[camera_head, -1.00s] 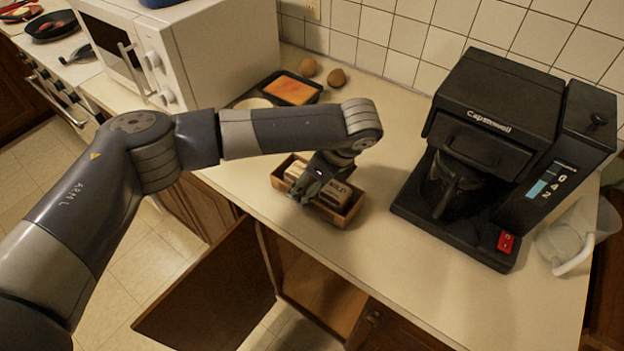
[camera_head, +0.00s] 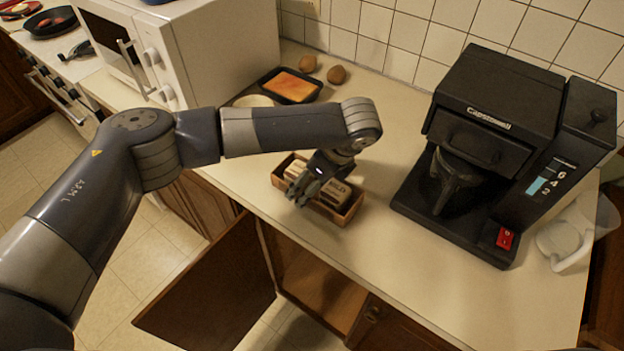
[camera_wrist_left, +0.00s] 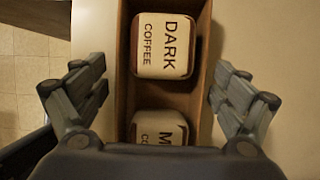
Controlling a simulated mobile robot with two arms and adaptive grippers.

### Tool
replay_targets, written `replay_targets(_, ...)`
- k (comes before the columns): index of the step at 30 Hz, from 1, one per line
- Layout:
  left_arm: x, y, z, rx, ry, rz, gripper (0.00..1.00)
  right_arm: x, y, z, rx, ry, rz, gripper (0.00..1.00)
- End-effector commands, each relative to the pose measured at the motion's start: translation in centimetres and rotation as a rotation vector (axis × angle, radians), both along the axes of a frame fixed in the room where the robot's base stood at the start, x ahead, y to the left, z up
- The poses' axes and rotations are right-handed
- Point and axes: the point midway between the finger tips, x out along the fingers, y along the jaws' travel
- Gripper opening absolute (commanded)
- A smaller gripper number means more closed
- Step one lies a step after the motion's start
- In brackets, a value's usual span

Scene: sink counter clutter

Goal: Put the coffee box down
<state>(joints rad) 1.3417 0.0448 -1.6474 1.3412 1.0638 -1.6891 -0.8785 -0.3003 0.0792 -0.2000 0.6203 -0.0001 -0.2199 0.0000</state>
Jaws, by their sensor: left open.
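A wooden tray (camera_head: 355,212) stands on the counter and also shows in the left wrist view (camera_wrist_left: 203,60). A coffee box labelled MILD (camera_head: 336,193) sits in its right part. Another pale box (camera_head: 296,170) sits in its left part, partly hidden by my gripper. The left wrist view shows a box reading DARK COFFEE (camera_wrist_left: 165,46) and a second box (camera_wrist_left: 160,127), its label partly cut off, both inside the tray. My left gripper (camera_head: 303,190) is over the tray. In the wrist view it is open, fingers apart on either side, touching neither box. My right gripper is not in view.
A baking pan (camera_head: 290,86), two brown round items (camera_head: 336,75) and a microwave (camera_head: 190,50) are behind. A cabinet door (camera_head: 205,290) hangs open below the counter.

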Motion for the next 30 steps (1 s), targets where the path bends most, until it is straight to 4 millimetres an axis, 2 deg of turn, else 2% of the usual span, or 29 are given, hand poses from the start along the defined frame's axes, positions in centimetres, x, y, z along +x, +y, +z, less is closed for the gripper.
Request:
replay_targets(5,-0.5,-1.0,2.4,-0.004,-0.003,-0.002,0.90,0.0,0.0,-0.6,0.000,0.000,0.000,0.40)
replay_targets(12,-1.7,-2.6,7.3,-0.004,-0.003,-0.002,0.90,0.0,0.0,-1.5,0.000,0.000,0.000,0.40)
replay_targets(16,-2.2,-3.3,9.3,-0.002,-0.002,-0.001,0.90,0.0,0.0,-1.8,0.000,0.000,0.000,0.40)
replay_targets(22,-2.6,-3.7,10.8,-0.002,0.000,0.001,0.90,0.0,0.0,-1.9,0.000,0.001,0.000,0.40)
replay_targets(30,-2.7,-3.7,11.0,-0.001,0.000,0.001,0.90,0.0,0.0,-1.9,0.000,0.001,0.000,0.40)
